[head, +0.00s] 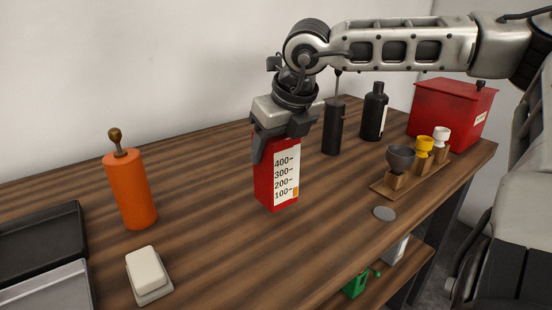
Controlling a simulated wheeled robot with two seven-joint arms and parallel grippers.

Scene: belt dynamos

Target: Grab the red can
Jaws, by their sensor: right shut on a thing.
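The red can (263,188) is a box-shaped red container with a white label marked 100 to 400. It is upright near the middle of the head view, above or on the wooden table; I cannot tell if its base touches the wood. My right gripper (277,146) comes down from above and is shut on the can's upper part, hiding its top. My left gripper is not in view.
An orange cylinder (131,190) and a white block (147,270) stand to the left, beside a dark open case (40,240). Black bottles (373,115), a wooden rack with small cups (412,178) and a red box (455,110) stand at the right. A grey disc (384,213) lies near the front edge. Green item (356,285) below.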

